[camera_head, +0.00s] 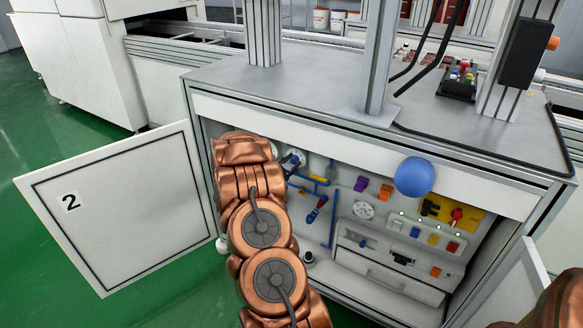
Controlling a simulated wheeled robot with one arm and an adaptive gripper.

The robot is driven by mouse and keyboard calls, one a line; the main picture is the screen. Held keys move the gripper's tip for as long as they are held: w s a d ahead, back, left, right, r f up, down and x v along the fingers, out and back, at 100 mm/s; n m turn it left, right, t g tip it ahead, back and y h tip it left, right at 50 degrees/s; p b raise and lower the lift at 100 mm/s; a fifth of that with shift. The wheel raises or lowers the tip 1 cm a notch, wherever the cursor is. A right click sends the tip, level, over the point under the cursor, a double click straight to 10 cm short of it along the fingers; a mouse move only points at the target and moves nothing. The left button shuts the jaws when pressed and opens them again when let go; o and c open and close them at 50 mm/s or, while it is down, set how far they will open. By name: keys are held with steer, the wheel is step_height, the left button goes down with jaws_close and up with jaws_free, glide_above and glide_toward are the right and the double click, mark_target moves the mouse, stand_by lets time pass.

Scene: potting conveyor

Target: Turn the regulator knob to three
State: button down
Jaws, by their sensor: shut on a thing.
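My copper-coloured arm reaches into the open cabinet (243,108) under the workbench. Its wrist is at the upper left of the opening. My gripper (293,159), small and dark grey with pale parts, is just right of the wrist, at the top of the blue piping (296,187). It is shut on the regulator knob there. The fingers and the piping crowd together, and the knob is mostly hidden by my gripper and wrist. No number or pointer on the knob can be read.
The left cabinet door (120,208), marked 2, stands open; another door (515,285) is open at the right. A blue ball (414,177) shows before the cabinet's upper edge. A yellow panel with a red switch (456,215) and several coloured blocks sit inside at right.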

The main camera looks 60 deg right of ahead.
steer(key=m+b, duration=0.4)
steer(key=m, duration=0.1)
steer(key=shift+f+b, duration=0.3)
steer(key=m+b, duration=0.2)
steer(key=m, duration=0.1)
steer(key=shift+r+b, duration=0.1)
steer(key=shift+b, duration=0.3)
steer(key=shift+r+m+b, duration=0.15)
steer(key=shift+m+b, duration=0.45)
steer(key=shift+m, duration=0.2)
steer(key=shift+r, duration=0.1)
steer(key=c, duration=0.9)
jaws_free()
